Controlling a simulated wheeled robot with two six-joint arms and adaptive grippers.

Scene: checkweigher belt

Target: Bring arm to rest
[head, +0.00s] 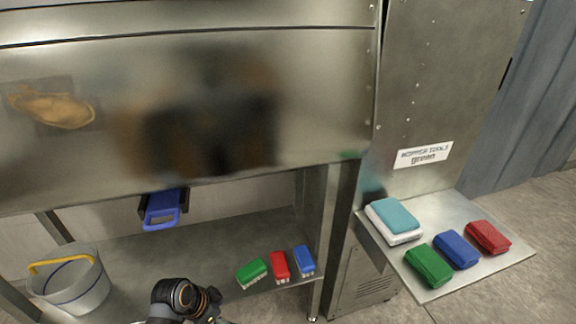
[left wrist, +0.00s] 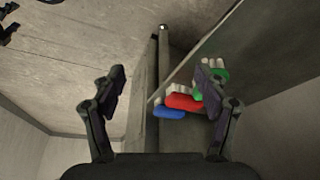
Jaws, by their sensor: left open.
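My left gripper (left wrist: 163,78) shows in the left wrist view with its two fingers spread wide and nothing between them. Beyond the fingers, lower in depth, are a blue brush (left wrist: 169,112), a red brush (left wrist: 184,101) and a green brush (left wrist: 221,74), partly behind the right finger; they look apart from the gripper. In the head view one of my dark arm joints (head: 183,297) rises at the bottom edge, left of the shelf brushes; no gripper fingers show there. My right gripper is not seen in either view.
The lower steel shelf (head: 215,258) holds green (head: 252,272), red (head: 280,265) and blue (head: 304,259) brushes and a bucket (head: 75,285). A blue-handled tool (head: 163,208) hangs above. A side shelf (head: 500,264) holds cloths (head: 396,218) and several coloured blocks.

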